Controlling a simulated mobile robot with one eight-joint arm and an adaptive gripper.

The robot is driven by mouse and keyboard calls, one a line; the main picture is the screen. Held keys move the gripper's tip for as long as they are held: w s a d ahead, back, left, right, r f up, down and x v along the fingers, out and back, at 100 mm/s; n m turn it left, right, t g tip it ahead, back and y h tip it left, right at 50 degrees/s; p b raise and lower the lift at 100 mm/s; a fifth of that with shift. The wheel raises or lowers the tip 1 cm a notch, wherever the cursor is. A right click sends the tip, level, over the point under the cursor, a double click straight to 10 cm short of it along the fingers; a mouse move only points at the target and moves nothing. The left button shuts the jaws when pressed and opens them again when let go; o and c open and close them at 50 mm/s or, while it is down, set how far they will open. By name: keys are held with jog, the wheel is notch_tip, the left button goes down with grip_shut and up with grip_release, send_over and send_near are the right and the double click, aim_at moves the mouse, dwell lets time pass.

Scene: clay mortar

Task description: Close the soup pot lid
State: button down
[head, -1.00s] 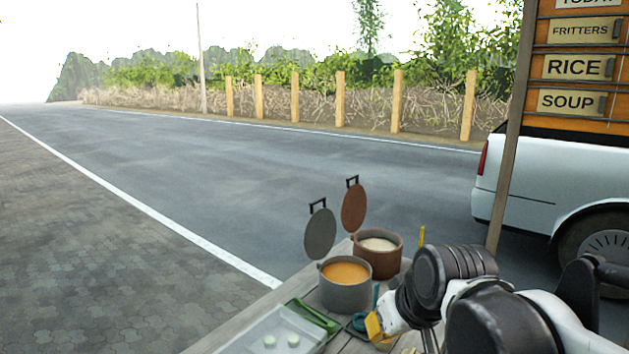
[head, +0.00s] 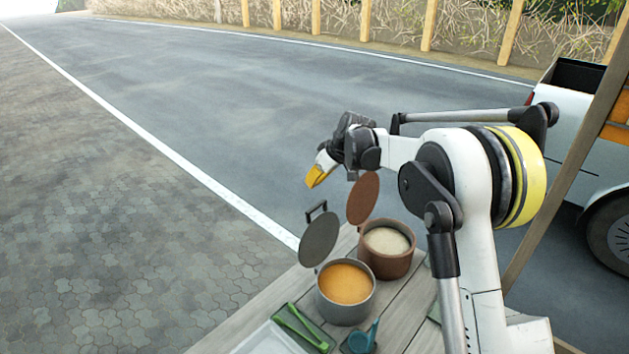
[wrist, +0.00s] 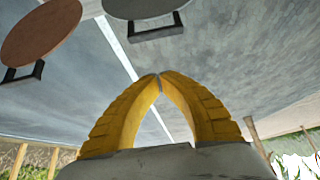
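The grey soup pot (head: 345,312) holds orange soup and stands open on the wooden table. Its round grey lid (head: 318,241) with a dark handle stands tilted up at the pot's far-left side. My gripper (head: 314,180) is above and beyond the lid in the head view, apart from it. In the wrist view the yellow fingertips (wrist: 160,78) meet with nothing between them. The grey lid's edge and handle show at the top of the wrist view (wrist: 140,8), partly cut off.
A brown pot (head: 386,267) with white contents stands beside the soup pot, its brown lid (head: 363,199) raised near my arm. Green tongs (head: 304,326), a teal utensil (head: 363,339) and a pale tray (head: 268,341) lie in front. Open road lies beyond the table.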

jog(key=x, duration=1)
jog(key=s+d, duration=0.3)
jog(key=shift+s+r, duration=0.15)
jog(key=shift+r, duration=0.25)
jog(key=shift+s+d, duration=0.1)
jog(key=shift+d, duration=0.05)
